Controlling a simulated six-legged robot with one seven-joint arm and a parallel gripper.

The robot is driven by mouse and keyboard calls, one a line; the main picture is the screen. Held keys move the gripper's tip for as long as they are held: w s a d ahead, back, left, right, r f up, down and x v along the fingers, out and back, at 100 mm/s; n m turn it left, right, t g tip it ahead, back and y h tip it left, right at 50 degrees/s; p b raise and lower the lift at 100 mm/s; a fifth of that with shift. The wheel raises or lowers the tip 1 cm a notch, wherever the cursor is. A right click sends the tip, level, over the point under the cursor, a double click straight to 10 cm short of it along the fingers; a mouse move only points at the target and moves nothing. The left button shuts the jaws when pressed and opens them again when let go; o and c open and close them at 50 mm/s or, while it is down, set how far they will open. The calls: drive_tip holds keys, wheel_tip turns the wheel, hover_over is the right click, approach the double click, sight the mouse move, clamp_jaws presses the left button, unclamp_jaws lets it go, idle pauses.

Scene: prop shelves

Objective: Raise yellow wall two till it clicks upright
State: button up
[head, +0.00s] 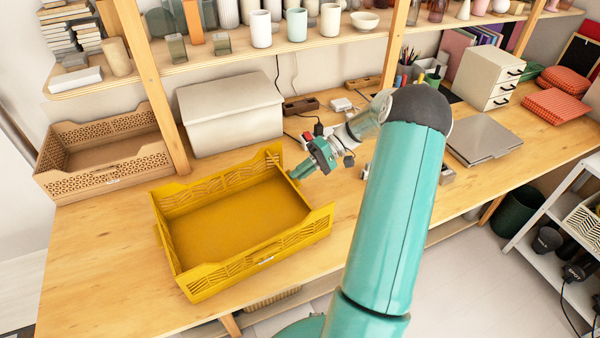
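A yellow crate (262,258) stands on the wooden table in the head view. Its patterned back wall (218,190) and front wall stand up. The left wall also looks raised. The right side, near my gripper, shows little wall height, and I cannot tell how that wall is angled. No label shows which wall is number two. My gripper (297,173) is just outside the crate's back right corner, pointing left and down. I cannot tell whether it touches the crate. Its fingers are too small to read, and nothing is seen held.
A brown crate (108,181) and a lidded pale box (232,134) stand behind. A shelf of cups (261,28) hangs above. A grey laptop (483,140) and white drawers (487,78) are at right. Table space left of the yellow crate is clear.

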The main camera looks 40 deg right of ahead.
drive_tip(key=o, duration=0.3)
drive_tip(key=shift+d, duration=0.15)
drive_tip(key=v, duration=1.3)
drive_tip(key=shift+d+r, duration=0.15)
drive_tip(key=shift+d, duration=0.1)
